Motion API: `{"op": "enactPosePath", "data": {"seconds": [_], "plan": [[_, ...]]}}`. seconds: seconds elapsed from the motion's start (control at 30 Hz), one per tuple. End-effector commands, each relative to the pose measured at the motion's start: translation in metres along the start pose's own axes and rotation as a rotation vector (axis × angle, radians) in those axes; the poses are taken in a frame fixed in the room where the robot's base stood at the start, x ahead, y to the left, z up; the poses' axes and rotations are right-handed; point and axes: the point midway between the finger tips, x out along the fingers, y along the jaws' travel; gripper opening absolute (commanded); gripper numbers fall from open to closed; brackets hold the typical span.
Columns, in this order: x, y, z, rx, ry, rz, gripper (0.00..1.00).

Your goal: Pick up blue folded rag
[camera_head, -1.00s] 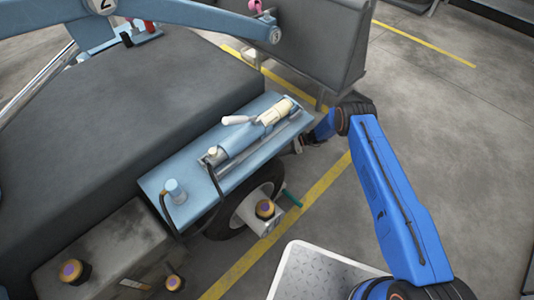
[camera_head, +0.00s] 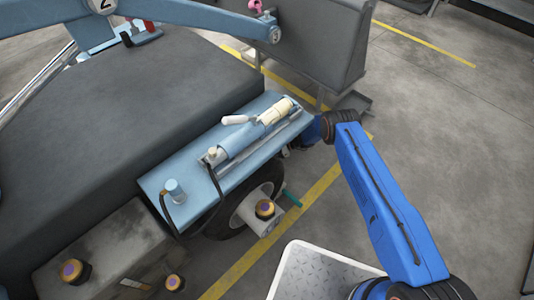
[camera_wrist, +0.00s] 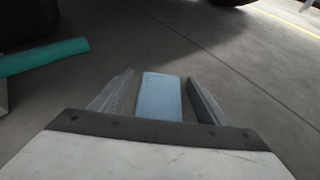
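The blue folded rag (camera_wrist: 160,97) shows in the wrist view as a light blue rectangle on the grey floor, between the two fingers of my gripper (camera_wrist: 160,88). The fingers are apart, with a gap on each side of the rag. The near end of the rag is hidden behind the gripper body, and I cannot tell how far below the fingertips it lies. In the head view the rag and my gripper are hidden behind the blue-grey machine shelf.
A teal rod (camera_wrist: 45,56) juts in at the left of the wrist view; it also shows in the head view (camera_head: 291,198) beside a wheel (camera_head: 245,205). The blue-grey shelf (camera_head: 160,180) carries a cylinder pump. Open floor (camera_head: 440,130) lies to the right.

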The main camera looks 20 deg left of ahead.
Motion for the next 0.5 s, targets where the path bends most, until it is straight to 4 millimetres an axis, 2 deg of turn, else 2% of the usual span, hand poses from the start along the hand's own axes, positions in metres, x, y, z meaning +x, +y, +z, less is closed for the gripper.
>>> {"op": "enactPosePath", "data": {"seconds": [0.03, 0.17, 0.2, 0.27, 0.5], "plan": [[0.0, 0.0, 0.0, 0.0, 0.0, 0.0, 0.59], [-0.0001, 0.0, 0.0, 0.0, 0.0, 0.0, 0.28], [-0.0002, 0.0, -0.0001, 0.0, 0.0, 0.0, 0.24], [-0.0002, 0.0, 0.0, 0.0, 0.0, 0.0, 0.21], [-0.0009, -0.0002, 0.0013, 0.0, 0.0, 0.0, 0.21]]}}
